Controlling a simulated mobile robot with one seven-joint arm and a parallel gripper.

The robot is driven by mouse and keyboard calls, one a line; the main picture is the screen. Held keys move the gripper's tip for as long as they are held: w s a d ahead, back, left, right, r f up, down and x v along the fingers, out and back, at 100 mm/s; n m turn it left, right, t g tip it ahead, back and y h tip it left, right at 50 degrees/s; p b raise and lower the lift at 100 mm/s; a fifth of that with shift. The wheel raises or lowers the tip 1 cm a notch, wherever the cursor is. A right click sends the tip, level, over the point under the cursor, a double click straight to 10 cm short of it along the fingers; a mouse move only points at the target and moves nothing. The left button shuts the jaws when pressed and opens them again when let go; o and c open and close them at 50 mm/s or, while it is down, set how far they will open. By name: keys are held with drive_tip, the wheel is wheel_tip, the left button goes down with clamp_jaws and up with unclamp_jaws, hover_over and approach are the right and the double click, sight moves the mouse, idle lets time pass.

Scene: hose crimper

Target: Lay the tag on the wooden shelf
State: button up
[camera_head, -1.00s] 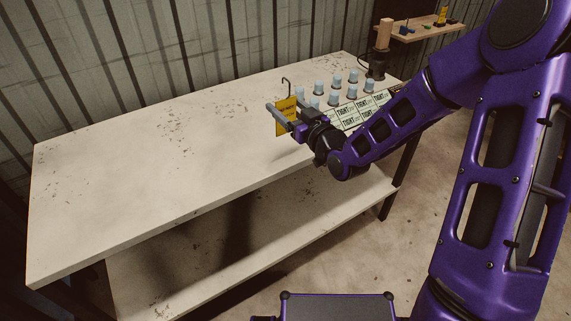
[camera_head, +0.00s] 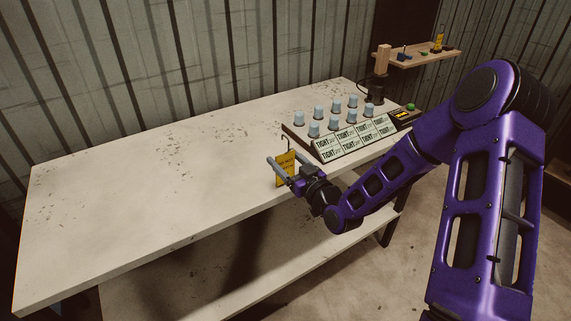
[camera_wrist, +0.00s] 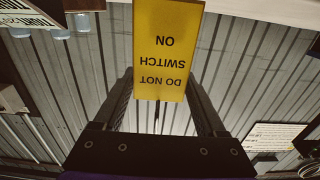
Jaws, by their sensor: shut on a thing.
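The yellow tag (camera_head: 287,170) has dark print and hangs upright, with a dark hook above it. My gripper (camera_head: 283,166) is shut on the tag and holds it over the right part of the white bench. In the wrist view the tag (camera_wrist: 168,50) appears upside down, reading "DO NOT SWITCH ON", between the two fingers of my gripper (camera_wrist: 160,95). The wooden shelf (camera_head: 440,54) is on the wall at the far right back, well away from the tag. Small blue, green and yellow things stand on it.
The white bench (camera_head: 120,210) is bare on its left and middle. A board of "TIGHT" labels (camera_head: 345,142) with several pale-blue capped pegs lies at its right. Behind that stands a dark device (camera_head: 375,90) with a wooden block above. A lower bench shelf is below.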

drive_tip(key=shift+f, duration=0.2)
drive_tip(key=shift+f, duration=0.15)
drive_tip(key=o, duration=1.4)
